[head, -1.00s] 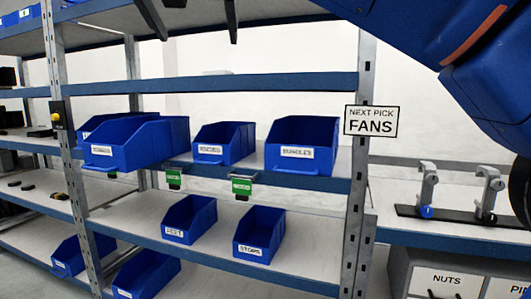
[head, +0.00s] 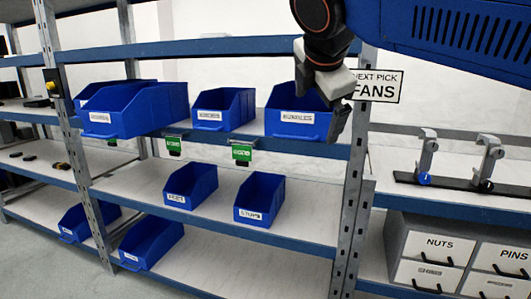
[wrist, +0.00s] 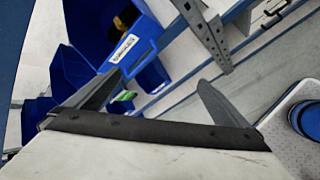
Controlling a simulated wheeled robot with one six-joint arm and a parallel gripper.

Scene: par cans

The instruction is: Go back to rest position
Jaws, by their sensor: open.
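My gripper (head: 320,112) hangs from the arm at the upper right of the head view, in front of the right-hand blue bin (head: 292,124) on the upper shelf. It covers part of that bin and of the rack post. In the wrist view, the two grey fingers of my gripper (wrist: 160,78) stand wide apart with nothing between them. Beyond them, a labelled blue bin (wrist: 143,65) shows at the top, with something dark and yellow inside.
The shelf rack holds several blue bins, including a middle one (head: 222,110) and a lower one labelled STOPS (head: 259,200). The NEXT PICK FANS sign (head: 383,88) is partly hidden. At right, clamps (head: 427,158) stand above drawers labelled NUTS (head: 436,246) and PINS.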

